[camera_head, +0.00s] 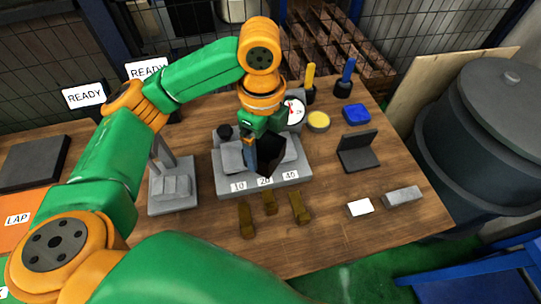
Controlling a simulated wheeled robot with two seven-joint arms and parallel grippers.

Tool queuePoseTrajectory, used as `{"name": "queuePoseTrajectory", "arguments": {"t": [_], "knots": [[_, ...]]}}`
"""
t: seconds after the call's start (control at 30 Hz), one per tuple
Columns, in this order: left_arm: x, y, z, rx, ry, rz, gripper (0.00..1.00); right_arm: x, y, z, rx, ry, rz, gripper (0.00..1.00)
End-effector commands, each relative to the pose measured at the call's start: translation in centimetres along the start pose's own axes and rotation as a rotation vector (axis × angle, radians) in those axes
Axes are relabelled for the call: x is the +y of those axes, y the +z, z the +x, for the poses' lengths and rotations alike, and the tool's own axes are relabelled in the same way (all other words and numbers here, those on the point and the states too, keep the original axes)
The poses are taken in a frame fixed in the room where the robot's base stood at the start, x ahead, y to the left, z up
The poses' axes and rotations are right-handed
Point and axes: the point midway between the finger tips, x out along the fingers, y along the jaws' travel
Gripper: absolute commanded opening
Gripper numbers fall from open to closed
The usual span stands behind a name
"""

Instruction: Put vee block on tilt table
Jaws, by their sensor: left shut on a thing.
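My left gripper (257,158) reaches down over the grey fixture at the middle of the table. It is shut on a dark, angular block (270,156), which looks like the vee block. The fixture, which looks like the tilt table (222,188), has a grey base with labels "10", "20" and "45" along its front edge. The block is above or on the middle of the fixture; I cannot tell whether they touch. The gripper hides part of both. My right gripper is not in view.
Several brown pieces (299,208) lie in front of the fixture. A grey stand (173,200) is to its left, a dial gauge (294,111) behind. To the right are a black angled stand (358,155), a blue box (356,114), a white block (360,207) and a grey block (402,196).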

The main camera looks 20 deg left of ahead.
Motion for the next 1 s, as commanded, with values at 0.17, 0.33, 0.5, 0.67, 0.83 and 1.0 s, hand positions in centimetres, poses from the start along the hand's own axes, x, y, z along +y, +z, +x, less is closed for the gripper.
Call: {"name": "queuePoseTrajectory", "arguments": {"t": [0.17,0.33,0.5,0.67,0.83,1.0], "knots": [[-2.8,2.8,2.8,-0.001,0.003,-0.007,0.0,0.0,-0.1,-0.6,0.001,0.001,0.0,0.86],[-4.4,4.2,5.5,0.0,0.0,-0.003,0.0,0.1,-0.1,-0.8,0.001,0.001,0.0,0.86],[-5.2,5.1,6.9,-0.001,0.0,-0.002,0.0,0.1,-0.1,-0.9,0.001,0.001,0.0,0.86],[-5.2,5.0,9.2,-0.001,0.0,0.002,0.0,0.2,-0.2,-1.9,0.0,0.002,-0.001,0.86],[-5.3,5.0,9.9,-0.001,-0.004,0.002,0.0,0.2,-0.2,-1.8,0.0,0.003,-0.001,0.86],[-5.3,5.0,10.0,0.0,-0.004,0.002,0.0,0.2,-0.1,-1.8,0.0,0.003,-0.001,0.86]]}}
